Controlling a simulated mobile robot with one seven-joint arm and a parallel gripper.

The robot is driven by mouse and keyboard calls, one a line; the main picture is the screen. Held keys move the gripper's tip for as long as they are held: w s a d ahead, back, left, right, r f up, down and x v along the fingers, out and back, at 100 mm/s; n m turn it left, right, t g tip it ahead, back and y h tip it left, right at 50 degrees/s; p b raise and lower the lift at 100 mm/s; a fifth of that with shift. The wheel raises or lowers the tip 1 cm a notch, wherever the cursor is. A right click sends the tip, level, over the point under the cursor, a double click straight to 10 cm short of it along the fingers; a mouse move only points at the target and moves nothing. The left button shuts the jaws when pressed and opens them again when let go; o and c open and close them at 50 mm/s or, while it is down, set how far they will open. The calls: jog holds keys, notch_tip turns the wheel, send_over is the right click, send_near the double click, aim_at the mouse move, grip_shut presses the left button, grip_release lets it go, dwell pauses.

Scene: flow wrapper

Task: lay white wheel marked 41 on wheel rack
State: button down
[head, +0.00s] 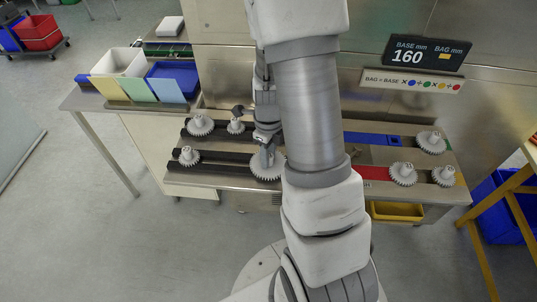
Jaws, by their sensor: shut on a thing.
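My gripper (267,153) points down and is shut on the hub of a large white toothed wheel (262,174) at the middle front of the steel table. No number can be read on it, and my arm hides its right side. I cannot tell whether it touches the dark rails beneath. These long dark rails (222,156) on the left look like the wheel rack. Smaller white wheels sit on them: one at the back left (200,126), one behind my gripper (236,127) and one at the front left (188,157).
More white wheels (431,142) (403,174) (443,176) stand at the right, near a blue strip (372,140) and a red strip (372,173). A display (427,53) reads BASE 160 mm. Bins (172,80) stand at the left, and a yellow tray (397,211) is below the front edge.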

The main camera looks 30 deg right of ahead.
jog(key=shift+f, duration=0.1)
jog(key=c, duration=0.5)
grip_release()
notch_tip(320, 180, up, 18)
jog(key=shift+f+p, duration=0.25)
jog(key=shift+p, duration=0.4)
jog(key=s+a+r+n+t, duration=0.2)
jog(key=s+a+r+n, duration=0.1)
jog(key=n, duration=0.7)
jog(key=s+a+r+n+t, duration=0.1)
jog(key=s+a+r+n, duration=0.3)
jog(key=n, duration=0.6)
jog(key=s+a+r+n+t, duration=0.2)
jog(key=s+a+r+n, duration=0.1)
jog(key=n, duration=0.6)
jog(key=shift+s+a+r+n+t, duration=0.2)
jog(key=shift+s+r, duration=0.2)
jog(key=shift+s, duration=0.25)
jog(key=shift+s+a+r+n+t, duration=0.1)
jog(key=shift+s+r+n, duration=0.1)
jog(key=shift+s+r, duration=0.3)
